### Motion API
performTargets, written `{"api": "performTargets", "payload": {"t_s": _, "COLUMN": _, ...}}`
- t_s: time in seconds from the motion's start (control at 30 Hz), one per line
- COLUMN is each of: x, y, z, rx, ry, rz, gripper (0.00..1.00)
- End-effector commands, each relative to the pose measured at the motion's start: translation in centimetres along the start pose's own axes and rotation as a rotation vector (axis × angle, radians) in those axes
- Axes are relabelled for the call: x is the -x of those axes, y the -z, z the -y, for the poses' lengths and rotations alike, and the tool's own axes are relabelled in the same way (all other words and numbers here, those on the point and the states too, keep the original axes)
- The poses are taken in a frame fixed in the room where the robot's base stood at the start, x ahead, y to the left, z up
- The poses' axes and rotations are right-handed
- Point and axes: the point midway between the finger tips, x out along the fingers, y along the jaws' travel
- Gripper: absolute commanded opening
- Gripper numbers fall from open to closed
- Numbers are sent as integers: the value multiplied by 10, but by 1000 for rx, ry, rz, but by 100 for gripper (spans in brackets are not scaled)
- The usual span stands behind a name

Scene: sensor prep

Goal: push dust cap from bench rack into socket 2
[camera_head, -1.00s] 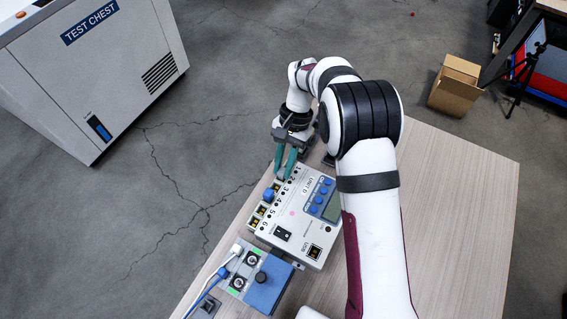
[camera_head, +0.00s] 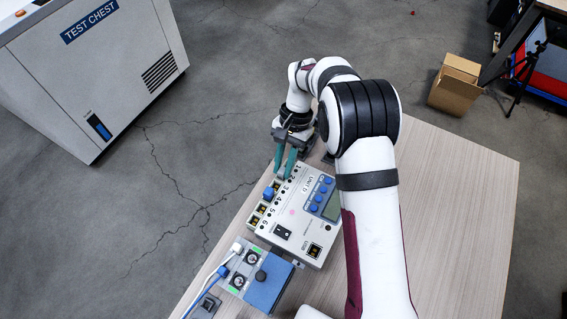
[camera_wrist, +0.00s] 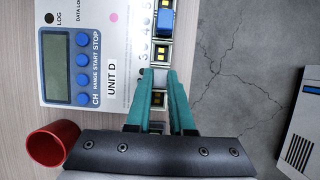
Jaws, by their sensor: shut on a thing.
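My gripper (camera_head: 284,174) has two teal fingers pointing down at the socket row of the white UNIT D box (camera_head: 306,240), near its low-numbered end. In the wrist view my gripper (camera_wrist: 160,72) has its fingertips close together over the row. Whether the cap touches socket 2 cannot be told. A yellow-and-black socket (camera_wrist: 159,98) shows between the fingers. A blue cap (camera_head: 268,193) sits in a socket farther along the row. I cannot make out the bench rack clearly.
The bench edge runs close along the socket side. The wooden bench top (camera_head: 455,200) is clear on the right.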

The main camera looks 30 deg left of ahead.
Motion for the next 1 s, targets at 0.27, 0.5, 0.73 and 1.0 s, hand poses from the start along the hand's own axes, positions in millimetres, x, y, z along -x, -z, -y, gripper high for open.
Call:
{"api": "performTargets", "payload": {"t_s": 0.27, "x": -3, "y": 1, "z": 0, "rx": 0, "ry": -1, "rz": 1, "gripper": 0}}
{"api": "performTargets", "payload": {"t_s": 0.5, "x": -3, "y": 1, "z": 0, "rx": 0, "ry": -1, "rz": 0, "gripper": 24}}
{"api": "performTargets", "payload": {"t_s": 0.73, "x": -3, "y": 1, "z": 0, "rx": 0, "ry": 0, "rz": 0, "gripper": 56}}
{"api": "performTargets", "payload": {"t_s": 1.0, "x": -3, "y": 1, "z": 0, "rx": 0, "ry": 0, "rz": 0, "gripper": 66}}
